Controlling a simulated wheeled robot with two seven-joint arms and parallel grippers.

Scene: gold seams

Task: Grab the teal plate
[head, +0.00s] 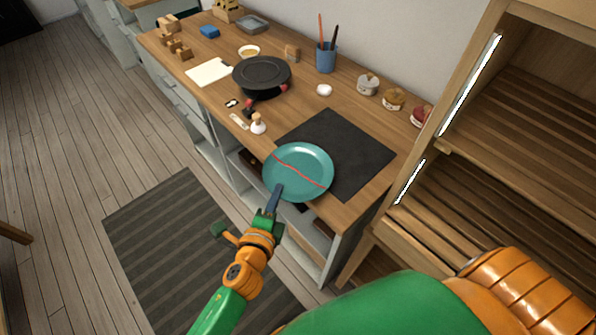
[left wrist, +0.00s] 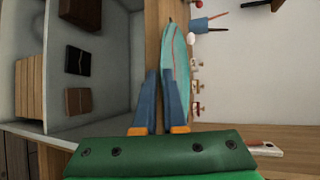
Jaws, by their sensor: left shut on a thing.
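The teal plate (head: 302,165) has an orange-red seam line across its face. In the head view it is at the front edge of the wooden counter, overlapping the dark mat's corner and reaching past the edge. My left gripper (head: 276,190) is shut on the plate's near rim. In the left wrist view the plate (left wrist: 181,62) shows nearly edge-on between the two blue fingers (left wrist: 164,80). Whether the plate touches the counter I cannot tell. My right gripper is not in view.
A dark mat (head: 345,150) lies on the counter (head: 215,95). A black pan (head: 262,72), a blue cup with utensils (head: 326,57) and several jars stand farther back. A wooden shelf unit (head: 500,140) stands at the right. A striped rug (head: 170,240) lies on the floor.

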